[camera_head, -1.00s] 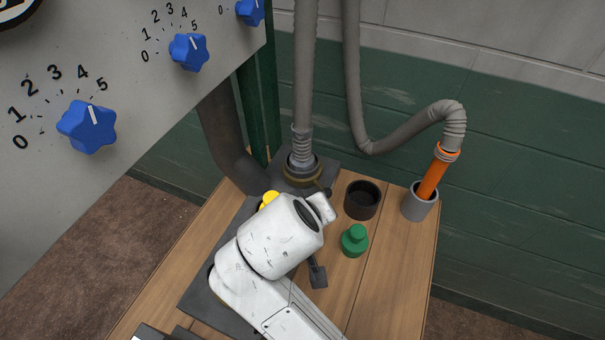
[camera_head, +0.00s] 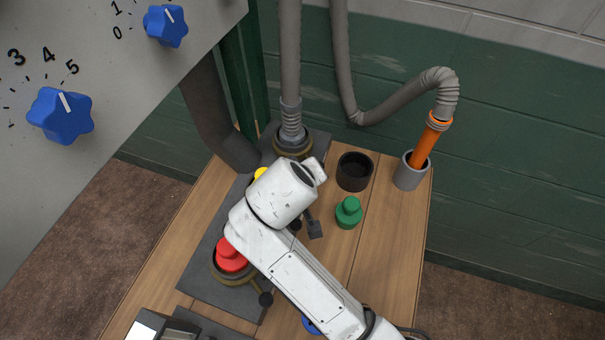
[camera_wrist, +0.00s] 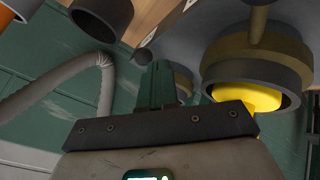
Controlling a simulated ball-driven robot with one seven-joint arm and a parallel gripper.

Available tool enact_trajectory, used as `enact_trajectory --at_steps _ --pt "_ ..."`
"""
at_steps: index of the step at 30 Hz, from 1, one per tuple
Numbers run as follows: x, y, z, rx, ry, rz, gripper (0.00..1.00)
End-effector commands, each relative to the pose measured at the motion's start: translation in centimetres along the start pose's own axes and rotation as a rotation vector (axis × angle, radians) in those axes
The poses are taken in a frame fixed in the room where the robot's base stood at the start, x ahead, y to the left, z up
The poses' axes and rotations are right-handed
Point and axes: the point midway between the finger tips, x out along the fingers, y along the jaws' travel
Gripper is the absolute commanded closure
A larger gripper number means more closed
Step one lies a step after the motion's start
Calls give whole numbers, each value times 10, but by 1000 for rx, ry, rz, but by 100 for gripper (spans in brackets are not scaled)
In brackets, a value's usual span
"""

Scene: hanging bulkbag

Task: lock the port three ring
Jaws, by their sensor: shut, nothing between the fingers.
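On the dark plate (camera_head: 210,268) are three ports in a row with brass-coloured rings. The far port's ring (camera_head: 292,148) surrounds the end of a grey hose. The middle port holds a yellow plug (camera_head: 260,173), mostly behind my arm. The near port holds a red plug (camera_head: 232,258), and a lever with a black ball points to its lower right. I cannot read which port is three. In the wrist view, the yellow-plugged port's ring (camera_wrist: 258,60) is close at right. My gripper (camera_wrist: 158,72) is shut and empty, left of that ring, seemingly before the far port; contact is unclear.
A green plug (camera_head: 348,213) and an empty black cup (camera_head: 354,171) stand right of the plate. A grey holder (camera_head: 409,174) holds an orange nozzle on a hose. A panel with blue knobs (camera_head: 61,116) is at upper left.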

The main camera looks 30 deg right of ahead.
Motion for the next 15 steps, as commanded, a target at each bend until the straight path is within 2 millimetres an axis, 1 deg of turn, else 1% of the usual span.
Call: enact_trajectory --at_steps 1,3,6,10,15 --pt "9 0 0 0 -3 1 100" --pt "18 0 0 0 -3 0 100" --pt "29 0 0 1 -2 1 100" --pt "37 0 0 1 0 0 100" --pt "39 0 0 1 1 -1 100"
